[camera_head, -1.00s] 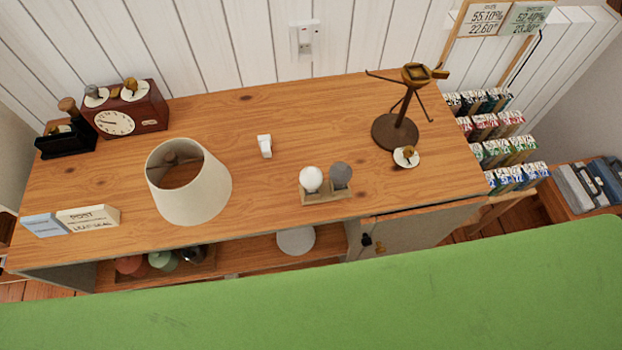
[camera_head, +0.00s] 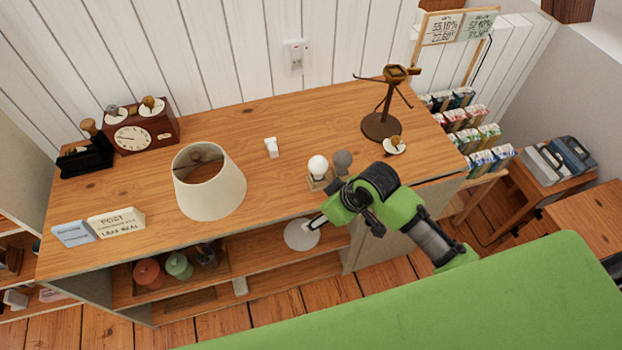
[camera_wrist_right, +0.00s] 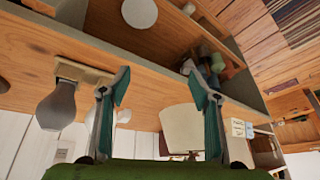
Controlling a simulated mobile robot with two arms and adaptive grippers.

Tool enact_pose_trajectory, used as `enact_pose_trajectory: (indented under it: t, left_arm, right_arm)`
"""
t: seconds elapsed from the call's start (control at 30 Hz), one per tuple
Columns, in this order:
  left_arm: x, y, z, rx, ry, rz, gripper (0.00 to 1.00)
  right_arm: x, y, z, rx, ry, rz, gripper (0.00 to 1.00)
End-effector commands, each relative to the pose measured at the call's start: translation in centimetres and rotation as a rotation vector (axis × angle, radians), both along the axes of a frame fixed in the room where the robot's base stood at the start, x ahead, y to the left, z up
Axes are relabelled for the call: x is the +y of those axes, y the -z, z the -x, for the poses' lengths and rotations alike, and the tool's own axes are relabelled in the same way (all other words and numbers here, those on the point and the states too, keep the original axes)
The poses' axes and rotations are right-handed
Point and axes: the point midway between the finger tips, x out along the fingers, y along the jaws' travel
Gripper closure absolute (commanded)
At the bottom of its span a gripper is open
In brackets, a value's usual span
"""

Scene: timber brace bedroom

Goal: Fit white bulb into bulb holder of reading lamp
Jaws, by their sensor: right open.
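The white bulb (camera_head: 317,165) stands upright in a small wooden stand (camera_head: 318,185) on the desk, beside a grey bulb (camera_head: 342,161). In the right wrist view the grey bulb (camera_wrist_right: 58,105) shows clearly; the white bulb (camera_wrist_right: 123,115) is partly hidden behind a finger. A brown lamp stand (camera_head: 382,125) without a shade, seemingly the reading lamp, stands at the desk's right, its holder (camera_head: 397,73) on top. My right gripper (camera_head: 322,208) is at the desk's front edge, near the bulb stand, its fingers (camera_wrist_right: 160,88) apart and empty. My left gripper is not in view.
A cream lampshade (camera_head: 210,185) stands left of the bulbs. A small white object (camera_head: 271,147) lies behind them. A brown clock (camera_head: 140,130) and cards (camera_head: 115,223) are on the left. A round knob piece (camera_head: 394,146) lies by the lamp base. The desk's middle is mostly clear.

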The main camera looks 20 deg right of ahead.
Motion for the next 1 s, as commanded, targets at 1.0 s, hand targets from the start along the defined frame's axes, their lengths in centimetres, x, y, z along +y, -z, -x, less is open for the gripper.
enact_pose_trajectory:
  t: [1.0]
  left_arm:
    - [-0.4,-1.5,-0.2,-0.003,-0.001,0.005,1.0]
  right_arm:
    - [-5.3,-12.4,-11.1,0.008,-0.242,0.075,0.43]
